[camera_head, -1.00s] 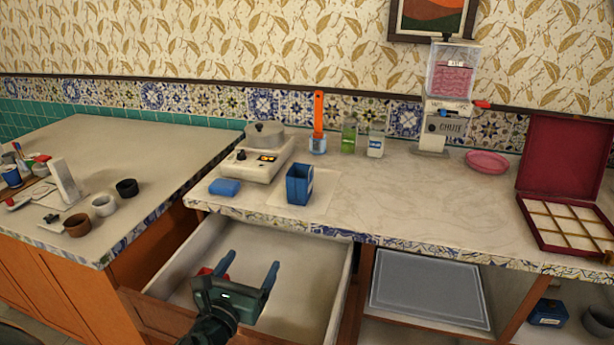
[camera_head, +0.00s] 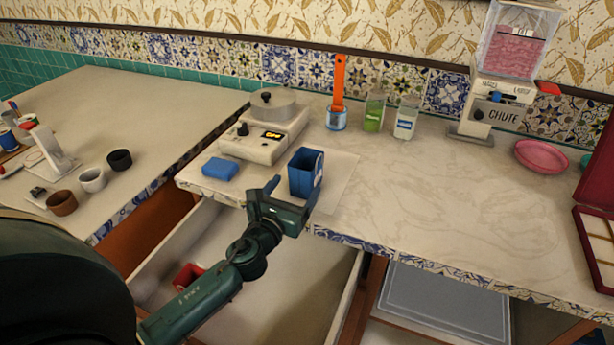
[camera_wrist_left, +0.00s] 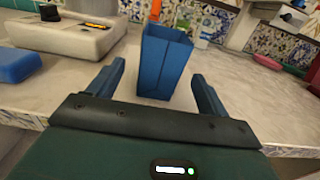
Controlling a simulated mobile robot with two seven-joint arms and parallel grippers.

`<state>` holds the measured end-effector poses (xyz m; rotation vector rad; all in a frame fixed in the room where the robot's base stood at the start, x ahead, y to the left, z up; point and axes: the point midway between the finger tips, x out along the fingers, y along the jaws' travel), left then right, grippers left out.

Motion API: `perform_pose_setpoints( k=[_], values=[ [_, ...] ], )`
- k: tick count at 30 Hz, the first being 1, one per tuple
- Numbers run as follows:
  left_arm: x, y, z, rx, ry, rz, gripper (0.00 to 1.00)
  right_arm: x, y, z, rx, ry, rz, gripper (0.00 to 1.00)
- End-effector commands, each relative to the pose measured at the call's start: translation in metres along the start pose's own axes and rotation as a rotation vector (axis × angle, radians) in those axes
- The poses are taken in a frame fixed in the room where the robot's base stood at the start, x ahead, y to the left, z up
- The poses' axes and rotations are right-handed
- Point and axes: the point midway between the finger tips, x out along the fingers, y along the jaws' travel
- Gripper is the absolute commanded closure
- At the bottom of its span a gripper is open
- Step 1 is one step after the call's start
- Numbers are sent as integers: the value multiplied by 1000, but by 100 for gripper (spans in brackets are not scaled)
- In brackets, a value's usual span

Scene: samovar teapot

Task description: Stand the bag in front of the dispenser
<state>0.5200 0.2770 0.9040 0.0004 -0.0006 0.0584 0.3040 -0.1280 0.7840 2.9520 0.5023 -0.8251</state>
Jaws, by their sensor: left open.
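The blue open-topped bag (camera_head: 305,172) stands upright on a pale sheet near the counter's front edge. The dispenser (camera_head: 499,75), marked CHUTE and holding pink contents, stands at the back right of the counter. My left gripper (camera_head: 294,193) is open, right in front of the bag. In the left wrist view the bag (camera_wrist_left: 163,62) stands upright just beyond and between the open fingers (camera_wrist_left: 157,88). I cannot tell whether any finger touches it. My right gripper is not in view.
A blue sponge-like block (camera_head: 220,169) and a small scale-like appliance (camera_head: 266,138) are left of the bag. Glasses (camera_head: 407,120) stand behind. A pink dish (camera_head: 541,156) is right of the dispenser. An open drawer (camera_head: 250,262) lies below my arm. The counter's middle right is clear.

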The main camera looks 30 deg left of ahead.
Motion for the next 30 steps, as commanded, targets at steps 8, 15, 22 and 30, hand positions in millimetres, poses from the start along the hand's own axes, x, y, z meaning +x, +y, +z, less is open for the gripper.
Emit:
perform_pose_setpoints(
  k=[8,15,22,30],
  values=[
    [24,-1,1,-2,0,0,22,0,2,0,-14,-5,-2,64],
    [60,-2,2,-2,-1,1,22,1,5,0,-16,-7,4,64],
    [70,-2,1,0,2,-1,22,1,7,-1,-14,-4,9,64],
    [69,-2,1,0,1,-1,34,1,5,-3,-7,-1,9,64]
  ],
)
